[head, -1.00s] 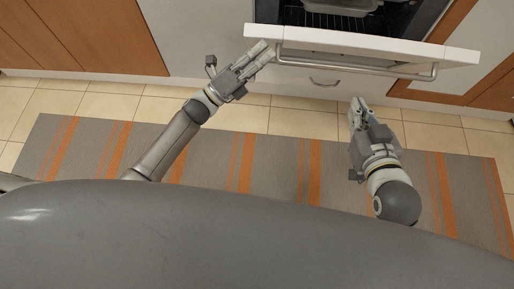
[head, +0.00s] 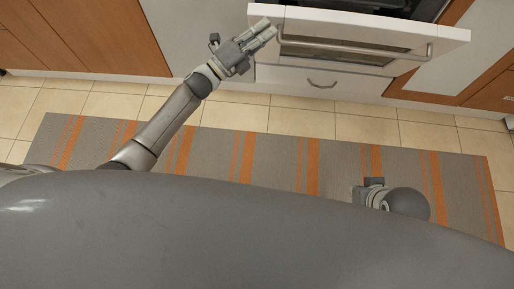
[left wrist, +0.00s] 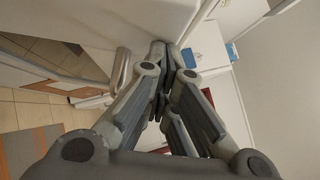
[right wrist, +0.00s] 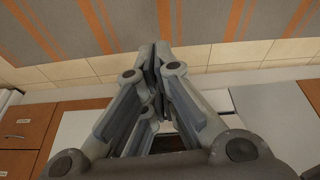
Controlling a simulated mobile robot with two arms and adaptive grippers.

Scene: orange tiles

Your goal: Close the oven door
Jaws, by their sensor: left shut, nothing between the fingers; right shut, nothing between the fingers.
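The white oven door (head: 360,27) is at the top of the head view, tilted partly open. Its front window and the metal handle bar (head: 350,48) face me, and a dark strip of oven interior (head: 395,8) shows behind its top edge. My left gripper (head: 266,28) is shut and empty at the door's left end, its fingertips by the top left corner; I cannot tell whether they touch. It also shows shut in the left wrist view (left wrist: 168,55), close to a white surface. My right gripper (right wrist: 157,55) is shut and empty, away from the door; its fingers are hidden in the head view.
A drawer with a small handle (head: 321,84) sits below the oven. Wooden cabinets (head: 90,35) stand to the left and right. A grey and orange striped rug (head: 280,160) lies on the tiled floor, with clear space between my body and the oven.

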